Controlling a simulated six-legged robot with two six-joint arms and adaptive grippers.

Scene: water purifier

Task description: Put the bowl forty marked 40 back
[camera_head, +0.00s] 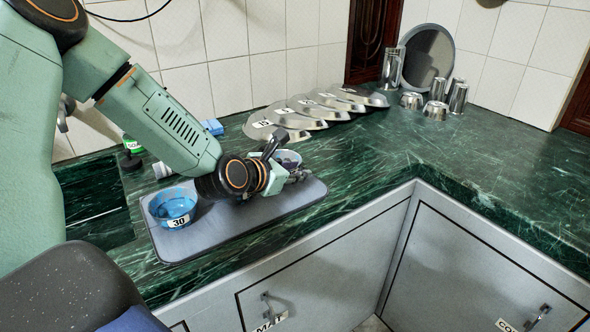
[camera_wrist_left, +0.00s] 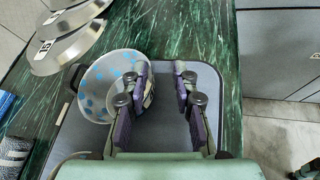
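A pale bowl (camera_head: 288,157) stands at the right end of the grey tray, partly hidden behind my left gripper (camera_head: 292,174). In the left wrist view the bowl (camera_wrist_left: 108,82) is silvery with blue spots inside. No number 40 can be read on it. My left gripper (camera_wrist_left: 166,84) is open, its two fingers apart over the tray. The left finger overlaps the bowl's right rim in the picture; I cannot tell whether it touches. A blue bowl marked 30 (camera_head: 173,207) stands at the tray's left end. My right gripper is not in view.
The grey tray (camera_head: 225,222) lies on the green marble counter near its front edge. Several silver lids (camera_head: 290,117) lie in a row behind, one marked 15. Metal cups (camera_head: 458,98) and a round plate (camera_head: 428,55) stand at the back. The right counter is clear.

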